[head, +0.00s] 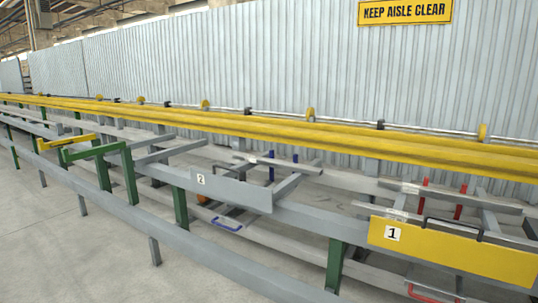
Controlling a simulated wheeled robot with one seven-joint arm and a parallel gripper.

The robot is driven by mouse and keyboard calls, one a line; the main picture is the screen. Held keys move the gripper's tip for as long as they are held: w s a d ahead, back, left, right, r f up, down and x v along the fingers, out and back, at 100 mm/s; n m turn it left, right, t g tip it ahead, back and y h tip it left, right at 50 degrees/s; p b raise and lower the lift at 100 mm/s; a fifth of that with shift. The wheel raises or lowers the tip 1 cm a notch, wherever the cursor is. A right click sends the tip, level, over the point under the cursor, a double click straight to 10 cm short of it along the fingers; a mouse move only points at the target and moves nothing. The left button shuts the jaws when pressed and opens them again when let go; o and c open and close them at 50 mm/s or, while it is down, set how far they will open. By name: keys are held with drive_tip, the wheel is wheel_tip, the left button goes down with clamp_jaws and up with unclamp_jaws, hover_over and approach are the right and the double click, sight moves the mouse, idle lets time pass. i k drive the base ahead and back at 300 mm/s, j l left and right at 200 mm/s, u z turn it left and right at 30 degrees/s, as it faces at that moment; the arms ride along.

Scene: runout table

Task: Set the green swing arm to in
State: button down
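The green swing arm (93,151) is in the head view at the left, on the near side of the long runout table. Its bar runs roughly level from the top of a green post (129,175) toward the left, with a short turned-down end. I cannot tell for certain from this view which set position it is in. A yellow swing arm (67,142) of similar shape stands just beyond it, to the left. My gripper is not in view, and nothing is seen touching the green arm.
A grey rail (120,212) runs along the near side of the table. Grey plate 2 (230,190) and yellow plate 1 (450,248) are to the right. Long yellow beams (270,125) run behind, before a corrugated wall (220,65). Concrete floor (60,245) is clear at lower left.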

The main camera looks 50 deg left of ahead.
sight(67, 157)
drive_tip(key=k+j+u, duration=0.1)
drive_tip(key=j, duration=1.35)
drive_tip(key=k+j, duration=0.2)
drive_tip(key=j, duration=1.25)
drive_tip(key=k+j+u, duration=0.15)
drive_tip(key=j, duration=2.75)
drive_tip(key=j+u, duration=0.1)
drive_tip(key=j, duration=1.55)
drive_tip(key=j+u, duration=0.1)
drive_tip(key=j, duration=1.6)
